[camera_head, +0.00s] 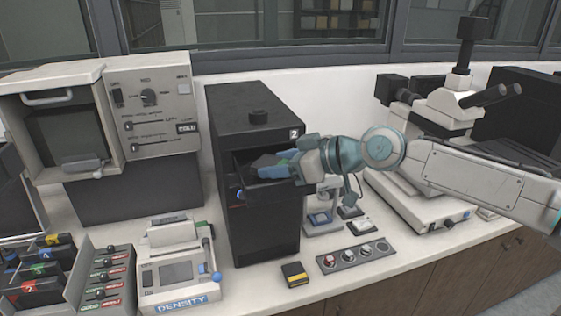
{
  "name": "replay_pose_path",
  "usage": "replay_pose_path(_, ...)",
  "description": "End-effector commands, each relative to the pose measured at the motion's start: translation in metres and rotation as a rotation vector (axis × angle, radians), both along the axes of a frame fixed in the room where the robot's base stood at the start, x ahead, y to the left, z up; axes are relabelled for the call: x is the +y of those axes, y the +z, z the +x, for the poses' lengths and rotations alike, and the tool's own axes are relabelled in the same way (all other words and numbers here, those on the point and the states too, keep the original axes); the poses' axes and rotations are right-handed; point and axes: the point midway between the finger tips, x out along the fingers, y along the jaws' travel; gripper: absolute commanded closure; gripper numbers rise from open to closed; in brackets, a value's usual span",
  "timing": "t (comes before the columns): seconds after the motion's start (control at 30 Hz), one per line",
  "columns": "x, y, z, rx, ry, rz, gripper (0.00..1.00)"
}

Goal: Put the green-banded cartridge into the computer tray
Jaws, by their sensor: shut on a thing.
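My gripper (272,166) reaches in from the right and is at the open front slot of the black computer tower (268,215), marked 2. Its blue-grey fingers are shut on a dark piece with a bit of green (262,160), which looks like the green-banded cartridge. The piece is mostly hidden by the fingers. The dark computer tray (243,170) shows at the slot around the fingertips. I cannot tell whether the cartridge rests on it or is held just above.
A rack (85,297) with colour-marked cartridges stands at the lower left, beside a DENSITY device (178,270). A yellow-and-black cartridge (294,273) and a knob panel (355,256) lie in front. A microscope (430,115) stands at right, near my arm.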

Motion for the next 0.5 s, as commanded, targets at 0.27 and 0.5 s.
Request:
replay_pose_path(0.27, -0.0002, -0.0043, 0.0003, 0.0, -0.001, 0.0, 0.7)
replay_pose_path(0.5, -0.0005, -0.0088, 0.0003, -0.001, -0.001, -0.002, 0.7)
